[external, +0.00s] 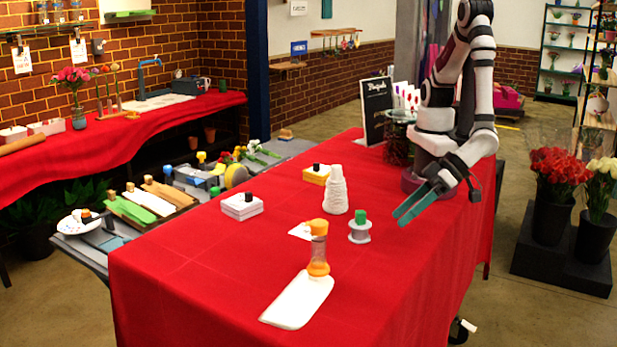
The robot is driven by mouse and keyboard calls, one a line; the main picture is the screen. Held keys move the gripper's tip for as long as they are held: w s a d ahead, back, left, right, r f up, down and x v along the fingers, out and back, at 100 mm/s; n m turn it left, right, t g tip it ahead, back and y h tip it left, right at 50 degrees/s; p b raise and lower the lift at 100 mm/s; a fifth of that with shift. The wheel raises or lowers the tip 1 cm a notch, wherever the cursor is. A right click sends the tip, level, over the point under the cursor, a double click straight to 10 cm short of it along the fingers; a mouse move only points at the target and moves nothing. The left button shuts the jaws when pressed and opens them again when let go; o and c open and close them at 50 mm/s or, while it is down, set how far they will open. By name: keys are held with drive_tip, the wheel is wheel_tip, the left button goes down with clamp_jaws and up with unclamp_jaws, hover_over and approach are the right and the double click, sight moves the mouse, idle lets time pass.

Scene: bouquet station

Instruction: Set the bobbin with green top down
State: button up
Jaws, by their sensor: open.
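The bobbin with green top (359,228) stands upright on the red-covered table (225,270), right of the middle. Its green top is uppermost, above a grey spool body. My gripper (405,217) is to the right of the bobbin and a little higher in the picture, with its teal fingers pointing down and left. The fingers are open and empty, and a gap shows between them and the bobbin.
A white stacked cone (337,190) stands just behind the bobbin. A white box (241,207) and yellow box (316,175) sit farther back. The table's right front is clear.

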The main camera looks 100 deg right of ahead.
drive_tip(key=w+d+r+g+y, duration=0.1)
drive_tip(key=w+r+g+y, duration=0.4)
drive_tip(key=r, duration=0.5)
drive_tip(key=d+r+y, duration=0.1)
drive_tip(key=d+r, duration=0.2)
drive_tip(key=d, duration=0.4)
drive_tip(key=s+d+r+g+h, duration=0.1)
drive_tip(key=s+d+g+h, duration=0.1)
drive_tip(key=s+d, duration=0.5)
drive_tip(key=s+d+r+g+h, duration=0.1)
drive_tip(key=s+d+g, duration=0.1)
drive_tip(key=s+d, duration=0.5)
drive_tip(key=d, duration=0.4)
drive_tip(key=shift+d+m+g+h, duration=0.3)
drive_tip(key=shift+m+g+h, duration=0.1)
